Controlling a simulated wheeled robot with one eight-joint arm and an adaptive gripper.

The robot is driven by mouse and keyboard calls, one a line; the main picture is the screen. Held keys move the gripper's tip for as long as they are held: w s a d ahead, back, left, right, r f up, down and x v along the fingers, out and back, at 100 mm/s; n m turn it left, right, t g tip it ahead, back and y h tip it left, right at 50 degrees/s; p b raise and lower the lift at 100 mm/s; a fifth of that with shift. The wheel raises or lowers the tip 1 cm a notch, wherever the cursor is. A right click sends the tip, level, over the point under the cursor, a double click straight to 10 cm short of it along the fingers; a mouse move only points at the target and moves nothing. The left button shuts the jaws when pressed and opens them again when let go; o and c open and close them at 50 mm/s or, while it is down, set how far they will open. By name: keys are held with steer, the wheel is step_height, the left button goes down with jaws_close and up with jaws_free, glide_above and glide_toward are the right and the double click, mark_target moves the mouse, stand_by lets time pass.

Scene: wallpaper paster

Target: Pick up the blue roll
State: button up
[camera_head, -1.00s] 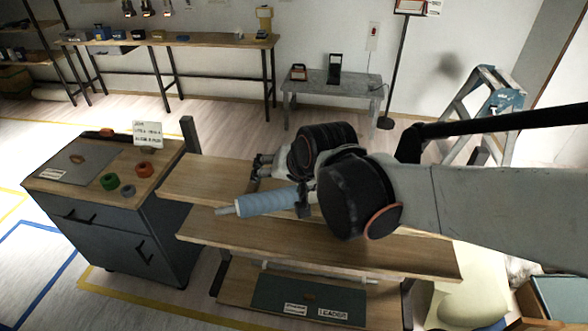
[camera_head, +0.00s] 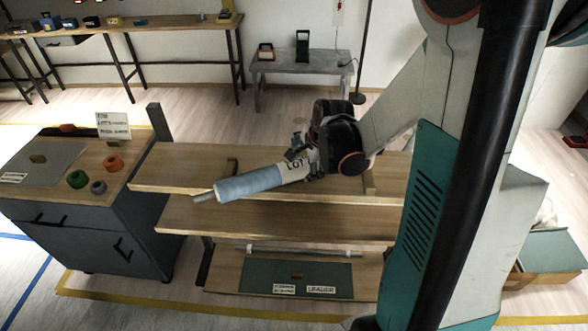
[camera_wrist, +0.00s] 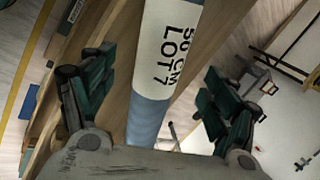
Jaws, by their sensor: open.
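The blue roll (camera_head: 250,183) has a white label band and a thin grey end rod. In the head view it lies slanted in front of the upper shelf board; I cannot tell what supports it. In the wrist view the roll (camera_wrist: 148,118) runs between my fingers, with its label reading "50 CM LOT 7". My gripper (camera_head: 299,150) is at the roll's right, labelled end. In the wrist view my gripper (camera_wrist: 158,85) is open, its two dark green fingers on either side of the roll with visible gaps. The roll's far right end is hidden behind my wrist.
The wooden shelf rack (camera_head: 310,218) stands below the roll, with a thin rod (camera_head: 300,251) on its lower level. A small grey table (camera_head: 305,65) and a workbench (camera_head: 130,30) are behind.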

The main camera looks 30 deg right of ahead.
mark_target(300, 165)
steer(key=shift+a+b+x, duration=0.15)
steer(key=shift+b+x, duration=0.65)
steer(key=shift+x, duration=1.1)
steer(key=shift+a+b+x, duration=0.2)
steer(key=shift+b+x, duration=0.55)
steer(key=shift+x, duration=1.2)
steer(key=shift+w+r, duration=0.1)
steer(key=shift+r, duration=0.05)
jaws_close()
